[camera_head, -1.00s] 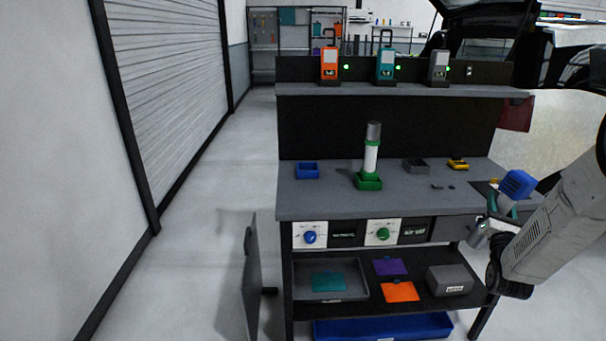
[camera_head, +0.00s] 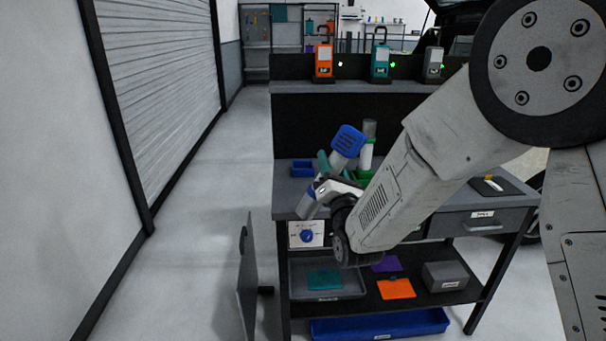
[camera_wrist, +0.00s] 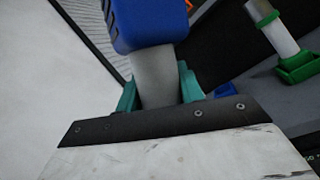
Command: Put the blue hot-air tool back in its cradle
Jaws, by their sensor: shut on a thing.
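The blue hot-air tool (camera_head: 348,141) has a blue ribbed end and a grey barrel. My gripper (camera_head: 333,170) is shut on its barrel with teal fingers and holds it tilted, above the front left of the bench. In the wrist view the tool (camera_wrist: 150,22) stands up between the fingers (camera_wrist: 160,90). A small blue open cradle (camera_head: 301,168) sits on the bench at the back left, behind and left of the tool; only a blue corner of it (camera_wrist: 227,90) shows in the wrist view. The tool is apart from it.
A white and green tool (camera_head: 367,150) stands in a green cradle (camera_head: 364,175) right of my gripper, partly hidden by my arm. A shelf (camera_head: 340,87) with orange, teal and grey devices runs above the bench. An open door panel (camera_head: 246,275) stands at the lower left.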

